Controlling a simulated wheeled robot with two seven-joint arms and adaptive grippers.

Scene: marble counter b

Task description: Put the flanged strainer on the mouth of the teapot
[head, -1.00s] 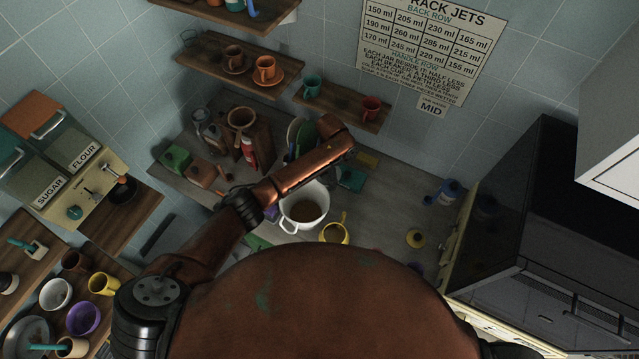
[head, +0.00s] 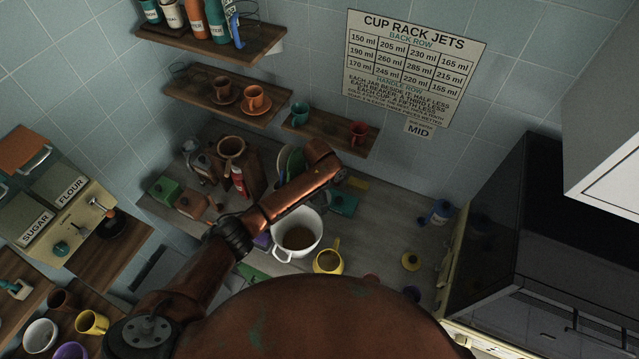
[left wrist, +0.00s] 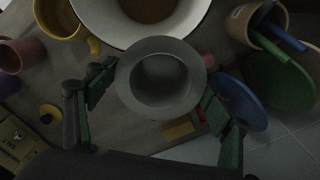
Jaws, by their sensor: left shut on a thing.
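The flanged strainer (left wrist: 188,55) is a grey round cup with a wide flat rim, seen from above in the left wrist view. My left gripper (left wrist: 158,82) is shut on it, one finger at each side. The yellow teapot (head: 328,262) stands open-mouthed on the counter, right of the white pot; it also shows at the upper left of the left wrist view (left wrist: 58,20). The strainer is apart from the teapot, beside the white pot's rim in that view. In the head view my left forearm hides the strainer and most of the gripper. My right gripper is out of view.
A large white pot (head: 312,224) with brown liquid stands left of the teapot. A teal box (head: 344,204) and blue bottle (head: 436,214) stand farther back. The counter between lid and bottle is mostly clear.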

